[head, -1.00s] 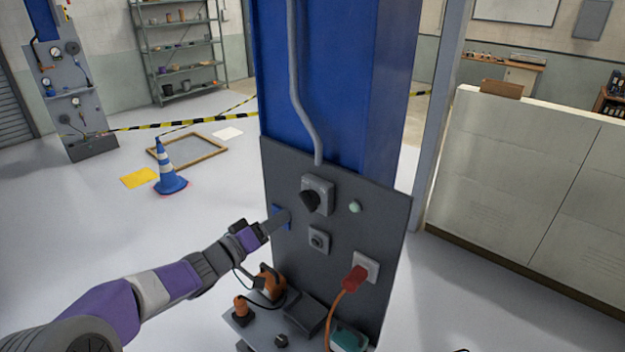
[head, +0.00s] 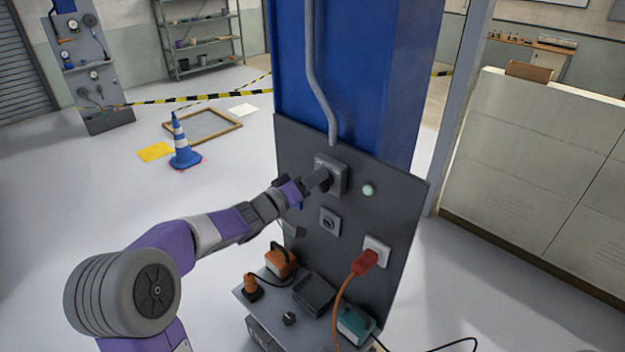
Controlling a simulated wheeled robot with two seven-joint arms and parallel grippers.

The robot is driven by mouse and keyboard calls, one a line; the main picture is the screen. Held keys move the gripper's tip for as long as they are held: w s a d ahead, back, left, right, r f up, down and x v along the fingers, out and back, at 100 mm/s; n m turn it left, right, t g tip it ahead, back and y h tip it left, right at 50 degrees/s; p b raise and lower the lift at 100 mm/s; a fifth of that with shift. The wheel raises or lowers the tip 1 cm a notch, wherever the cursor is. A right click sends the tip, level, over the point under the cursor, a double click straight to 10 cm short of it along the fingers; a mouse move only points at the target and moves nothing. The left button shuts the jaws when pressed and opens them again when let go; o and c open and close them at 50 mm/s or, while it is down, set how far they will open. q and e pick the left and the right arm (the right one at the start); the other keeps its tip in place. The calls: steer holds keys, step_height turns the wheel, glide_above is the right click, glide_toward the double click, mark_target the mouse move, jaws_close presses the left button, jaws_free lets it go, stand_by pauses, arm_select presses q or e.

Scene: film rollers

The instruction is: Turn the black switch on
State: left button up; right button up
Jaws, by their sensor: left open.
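The black switch sits on a grey box (head: 336,169) high on the dark grey panel (head: 400,215); its knob is now mostly hidden behind my left gripper. My left gripper (head: 322,180) is open and at the knob, coming in from the left. I cannot tell whether its fingers touch the knob. A pale green round lamp (head: 368,190) is just right of the switch box. My right gripper is not in view.
Below the switch are a grey round socket (head: 330,222) and a red plug (head: 365,262) with an orange cable. A shelf (head: 245,292) under the panel holds orange and teal items. A blue-and-white cone (head: 183,145) stands on open floor at left.

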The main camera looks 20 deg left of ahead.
arm_select(q)
steer(key=shift+c, duration=0.2)
jaws_close()
steer(key=shift+m, duration=0.3)
steer(key=m+b, duration=0.2)
steer(key=m, duration=0.3)
steer(key=d+m+b, duration=0.1)
steer(key=m+b, duration=0.2)
steer(key=m, duration=0.3)
steer(key=d+m+b, duration=0.1)
steer(key=m+b, duration=0.1)
steer(key=m, duration=0.4)
steer(key=shift+s+b, duration=0.4)
steer(key=shift+r+m, duration=0.1)
steer(key=shift+m, duration=0.2)
